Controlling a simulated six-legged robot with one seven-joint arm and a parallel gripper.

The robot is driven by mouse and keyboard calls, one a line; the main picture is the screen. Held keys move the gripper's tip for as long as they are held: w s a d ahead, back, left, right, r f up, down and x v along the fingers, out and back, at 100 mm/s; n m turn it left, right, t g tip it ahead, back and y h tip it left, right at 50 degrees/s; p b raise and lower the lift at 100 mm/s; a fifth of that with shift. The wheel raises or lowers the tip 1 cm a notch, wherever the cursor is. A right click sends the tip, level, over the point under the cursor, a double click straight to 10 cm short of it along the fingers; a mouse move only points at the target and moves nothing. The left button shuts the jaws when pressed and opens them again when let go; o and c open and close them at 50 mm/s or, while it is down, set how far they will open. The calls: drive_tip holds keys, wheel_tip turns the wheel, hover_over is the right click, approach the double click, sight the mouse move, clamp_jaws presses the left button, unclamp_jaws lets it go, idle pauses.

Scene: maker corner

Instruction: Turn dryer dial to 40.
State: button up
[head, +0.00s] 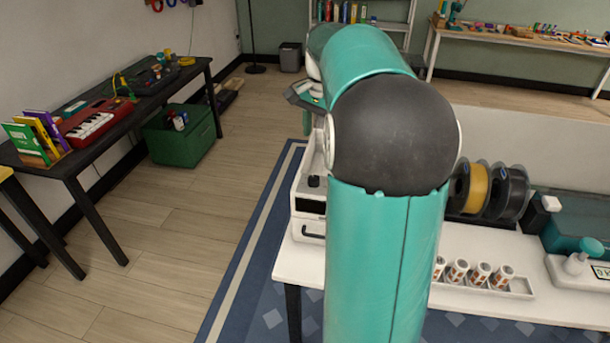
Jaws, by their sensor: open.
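The dryer (309,164) is a white box on the white table, mostly hidden behind my teal arm; only a strip of its left side shows. A small black knob (314,181), which looks like its dial, sits on that strip. No mark or number on it can be read. Below it are a dark panel and a handle. A dark angular piece of my gripper (303,96) shows past my arm, above and beyond the knob and apart from it. My gripper is open. Its fingertips are not clearly visible, and nothing shows held in it.
Filament spools (482,190) and a tray of small cylinders (480,283) are right of my arm on the white table (468,301). A teal-topped device (580,262) stands farther right. A dark desk (130,115) is at left. The wooden floor between is clear.

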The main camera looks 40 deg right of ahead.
sight(314, 178)
drive_tip(key=f, duration=0.9)
drive_tip(key=w+f, duration=0.1)
drive_tip(key=f, duration=0.3)
drive_tip(key=shift+a+f, duration=0.1)
drive_tip(key=shift+f, duration=0.3)
drive_tip(key=c, duration=1)
